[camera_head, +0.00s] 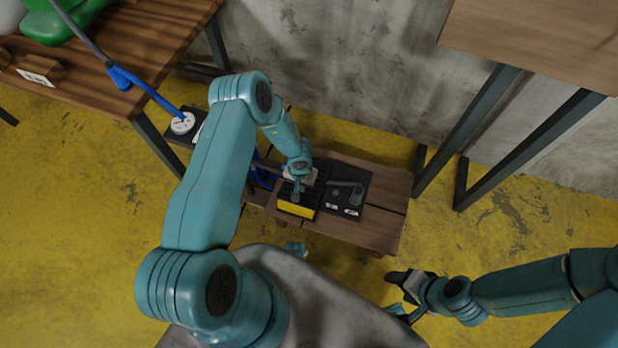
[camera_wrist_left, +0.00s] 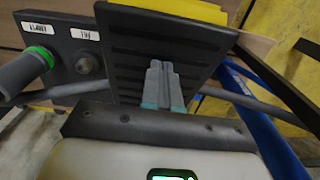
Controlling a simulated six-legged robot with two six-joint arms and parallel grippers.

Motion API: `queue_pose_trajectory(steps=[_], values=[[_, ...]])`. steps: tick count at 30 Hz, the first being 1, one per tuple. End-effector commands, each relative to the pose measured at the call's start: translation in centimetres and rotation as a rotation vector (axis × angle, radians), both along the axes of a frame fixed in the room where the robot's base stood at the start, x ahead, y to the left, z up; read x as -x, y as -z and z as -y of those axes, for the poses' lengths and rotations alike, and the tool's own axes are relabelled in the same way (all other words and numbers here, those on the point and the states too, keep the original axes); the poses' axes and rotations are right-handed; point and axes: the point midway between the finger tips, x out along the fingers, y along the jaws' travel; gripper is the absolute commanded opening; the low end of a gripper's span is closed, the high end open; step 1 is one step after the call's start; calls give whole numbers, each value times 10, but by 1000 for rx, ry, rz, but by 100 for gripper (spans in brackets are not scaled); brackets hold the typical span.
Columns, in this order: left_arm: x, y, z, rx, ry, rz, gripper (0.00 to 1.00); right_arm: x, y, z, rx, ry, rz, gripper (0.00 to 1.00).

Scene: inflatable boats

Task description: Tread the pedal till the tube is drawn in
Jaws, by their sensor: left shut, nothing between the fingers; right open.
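The pedal (camera_head: 297,205), black and ribbed with a yellow front edge, sits on a low wooden bench; it fills the middle of the left wrist view (camera_wrist_left: 125,60). My left gripper (camera_head: 297,188) is over the pedal, shut and empty. Its fingertips (camera_wrist_left: 160,68) point at the ribbed face; whether they touch it I cannot tell. My right gripper (camera_head: 396,276) is open, off the bench's right front corner. A soft green shape (camera_head: 60,18), possibly the tube, lies on the left table, cut off by the frame edge.
Beside the pedal is a black plate with two labelled ports; a grey hose (camera_head: 345,185) ends at the green-ringed one (camera_wrist_left: 38,58). A round gauge (camera_head: 183,123) stands left of the bench (camera_head: 385,225). A tall table (camera_head: 540,40) is at right. Yellow floor is clear in front.

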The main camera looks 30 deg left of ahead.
Motion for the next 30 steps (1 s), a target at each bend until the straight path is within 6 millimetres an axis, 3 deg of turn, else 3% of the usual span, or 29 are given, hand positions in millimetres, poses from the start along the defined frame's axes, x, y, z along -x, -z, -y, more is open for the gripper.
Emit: queue_pose_trajectory(steps=[1,12,17,27,30], values=[[0,10,0,0,0,0,0,0,9,0,0,0,0,64],[-1,47,0,0,0,2,0,0,41,0,0,0,0,64],[-1,33,-1,-1,-1,3,0,0,29,0,0,0,0,64],[0,-33,0,0,-1,1,0,0,-28,0,0,0,0,64],[0,-42,0,0,-1,0,0,0,-35,0,0,0,0,64]])
